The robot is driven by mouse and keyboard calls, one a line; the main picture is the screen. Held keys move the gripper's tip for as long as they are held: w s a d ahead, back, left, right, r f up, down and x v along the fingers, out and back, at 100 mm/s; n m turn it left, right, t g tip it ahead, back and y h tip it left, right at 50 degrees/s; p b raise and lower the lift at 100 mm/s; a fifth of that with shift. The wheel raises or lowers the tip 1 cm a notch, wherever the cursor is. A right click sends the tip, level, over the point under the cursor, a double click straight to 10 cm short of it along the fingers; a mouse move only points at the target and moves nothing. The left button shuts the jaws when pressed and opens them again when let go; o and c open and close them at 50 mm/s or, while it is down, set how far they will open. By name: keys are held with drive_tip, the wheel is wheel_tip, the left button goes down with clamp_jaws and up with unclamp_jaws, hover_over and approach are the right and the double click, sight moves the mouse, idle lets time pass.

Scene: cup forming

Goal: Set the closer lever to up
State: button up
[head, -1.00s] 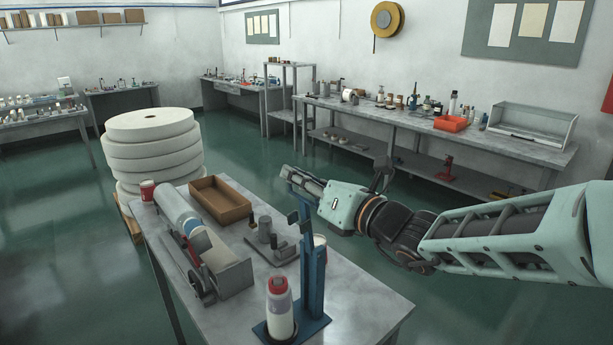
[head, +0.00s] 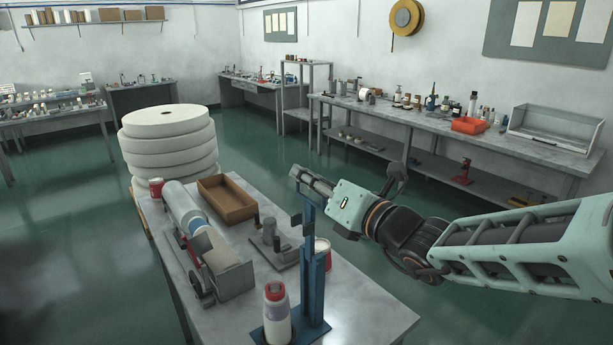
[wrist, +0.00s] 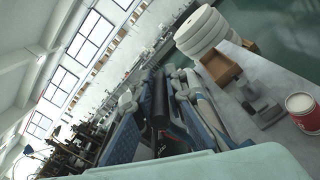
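The blue upright stand (head: 315,275), which looks like the closer, stands at the near end of the grey table. A dark flat piece (head: 296,220) sticks out left near its top. I cannot tell whether this is the lever. My gripper (head: 303,176) is just above and behind the stand's top in the head view, pointing left. Its fingers also show in the wrist view (wrist: 170,110), with a black cylinder (wrist: 160,98) between or behind them. I cannot tell whether anything touches, or how far the fingers are apart.
A white bottle with a red cap (head: 276,312) stands at the blue base. A red-and-white cup (head: 322,256) is behind the post. The table (head: 350,305) also holds a brown tray (head: 228,200), a grey fixture (head: 272,240) and a roller device (head: 190,225). The table's right front is clear.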

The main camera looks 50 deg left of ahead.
drive_tip(key=shift+o, duration=0.8)
drive_tip(key=shift+w+d+f, duration=0.1)
drive_tip(key=shift+d+f, duration=0.05)
drive_tip(key=shift+f, duration=0.25)
drive_tip(key=shift+r, duration=0.1)
drive_tip(key=shift+r, duration=0.15)
drive_tip(key=shift+d, duration=0.4)
drive_tip(key=d, duration=1.1)
drive_tip(key=shift+s, duration=0.45)
